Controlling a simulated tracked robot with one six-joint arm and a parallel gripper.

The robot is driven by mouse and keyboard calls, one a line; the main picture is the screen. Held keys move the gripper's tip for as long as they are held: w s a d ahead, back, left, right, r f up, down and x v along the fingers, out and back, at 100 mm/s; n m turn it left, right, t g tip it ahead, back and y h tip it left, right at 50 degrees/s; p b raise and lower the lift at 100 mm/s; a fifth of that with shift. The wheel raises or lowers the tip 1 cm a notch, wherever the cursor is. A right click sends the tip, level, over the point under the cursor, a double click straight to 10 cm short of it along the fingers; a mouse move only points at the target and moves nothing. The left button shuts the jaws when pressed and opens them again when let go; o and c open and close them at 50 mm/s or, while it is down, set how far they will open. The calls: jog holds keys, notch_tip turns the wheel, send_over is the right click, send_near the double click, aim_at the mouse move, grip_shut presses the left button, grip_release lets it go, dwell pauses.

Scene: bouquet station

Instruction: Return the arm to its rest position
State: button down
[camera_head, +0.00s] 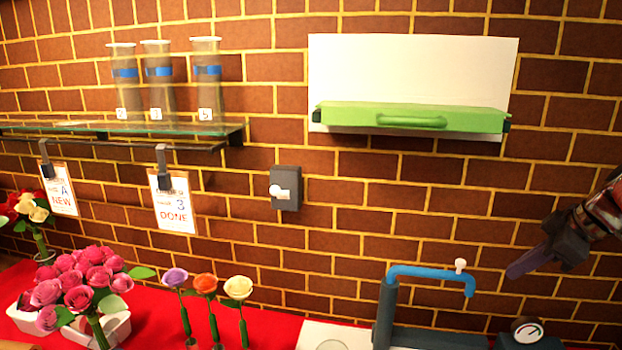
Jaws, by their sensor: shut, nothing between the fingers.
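My gripper (530,259) is at the right edge of the view, on my arm (606,214), which reaches in from the right. Its fingers are together and empty, pointing down and to the left. It hangs in the air in front of the brick wall, right of the blue tap (432,272) and above the round gauge (527,331). Nothing touches the fingers. Most of the arm lies outside the picture.
A glass shelf (190,136) holds three clear vases. Pink roses (80,285) and three single flowers (205,285) stand on the red table cover (270,327). A green bar (410,118) and a dark switch box (286,188) are on the wall.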

jog(key=s+a+f+m+h, duration=0.1)
jog(key=s+a+f+m, duration=0.2)
jog(key=s+a, duration=0.3)
jog(key=s+a+f+m+h, duration=0.1)
jog(key=s+a+f+m, duration=0.2)
jog(key=s+a, duration=0.4)
jog(key=s+a+f+m+h, duration=0.1)
jog(key=s+a+f+m, duration=0.2)
jog(key=a, duration=1.1)
jog(key=s, duration=0.3)
jog(key=shift+s+f, duration=0.3)
